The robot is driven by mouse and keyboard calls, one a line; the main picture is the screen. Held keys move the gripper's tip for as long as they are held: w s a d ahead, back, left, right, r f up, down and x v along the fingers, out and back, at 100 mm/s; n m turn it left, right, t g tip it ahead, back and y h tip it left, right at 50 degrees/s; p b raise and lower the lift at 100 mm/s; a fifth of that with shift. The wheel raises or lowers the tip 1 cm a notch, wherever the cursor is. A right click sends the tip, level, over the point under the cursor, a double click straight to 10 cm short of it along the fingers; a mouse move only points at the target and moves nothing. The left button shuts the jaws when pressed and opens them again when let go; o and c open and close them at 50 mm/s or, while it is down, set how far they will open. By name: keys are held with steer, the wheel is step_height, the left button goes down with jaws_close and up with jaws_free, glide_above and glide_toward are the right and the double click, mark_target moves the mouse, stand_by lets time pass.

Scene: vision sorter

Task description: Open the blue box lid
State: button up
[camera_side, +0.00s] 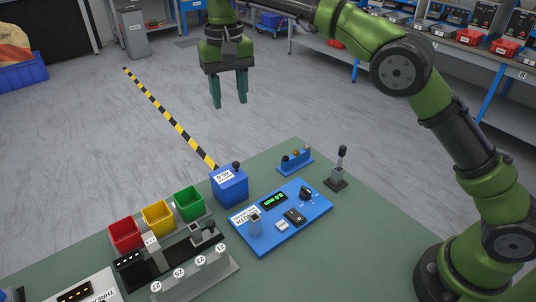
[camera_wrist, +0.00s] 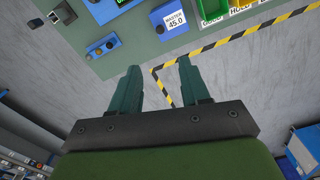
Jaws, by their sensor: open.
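The blue box (camera_side: 230,188) stands at the back edge of the green table, with a white label on top and a dark round knob (camera_side: 236,165) at its right corner. Its lid looks shut. In the wrist view the blue box (camera_wrist: 171,20) is at the top, its label reading "MASTER 45.0", with the dark knob at its lower left. My gripper (camera_side: 230,104) hangs high in the air, above and behind the box, pointing down, apart from everything. In the wrist view its two green fingers (camera_wrist: 158,72) are spread with nothing between them.
Red (camera_side: 125,234), yellow (camera_side: 158,216) and green (camera_side: 188,203) bins stand left of the box. A blue panel (camera_side: 280,216) with a display lies to its right. Behind are a small blue rack (camera_side: 295,161) and an upright probe (camera_side: 339,168). Air around my gripper is clear.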

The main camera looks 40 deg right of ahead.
mark_target(236, 162)
step_height(236, 162, down, 17)
steer(key=shift+r, duration=0.15)
stand_by(0.4)
jaws_close()
